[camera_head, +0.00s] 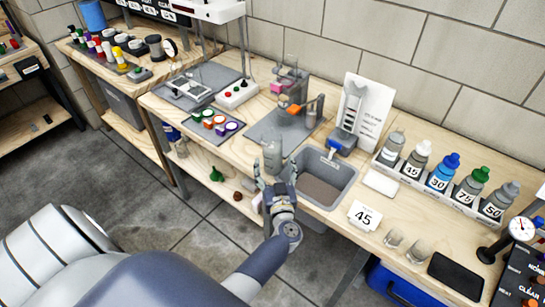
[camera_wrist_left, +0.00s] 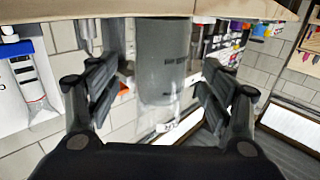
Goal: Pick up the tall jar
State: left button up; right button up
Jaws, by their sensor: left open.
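A tall clear-grey jar (camera_head: 272,154) stands upright near the front edge of the workbench, left of the grey basin. My left gripper (camera_head: 276,190) is just in front of the jar at the bench edge, its fingers pointing toward it. In the left wrist view, which is upside down, the jar (camera_wrist_left: 163,60) shows between the two spread fingers of the open left gripper (camera_wrist_left: 155,100). I cannot tell whether a finger touches it. My right gripper is in neither view.
The grey basin (camera_head: 350,182) is set into the bench right of the jar. A "45" card (camera_head: 364,216) and a bottle rack (camera_head: 410,174) are farther right. A tray of coloured-lid pots (camera_head: 216,125) is to the left. A burette-like stand (camera_head: 351,112) is behind the basin.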

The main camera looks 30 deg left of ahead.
aim_at(274, 163)
pick_arm(q)
jog(key=b+x, duration=0.2)
jog(key=x, duration=0.1)
jog(key=shift+w+a+f, duration=0.15)
jog(key=shift+f, duration=0.05)
jog(key=shift+w+a, duration=0.3)
jog(key=shift+w, duration=0.1)
jog(key=shift+r, duration=0.15)
jog(key=shift+s, duration=0.1)
jog(key=c, duration=1.5)
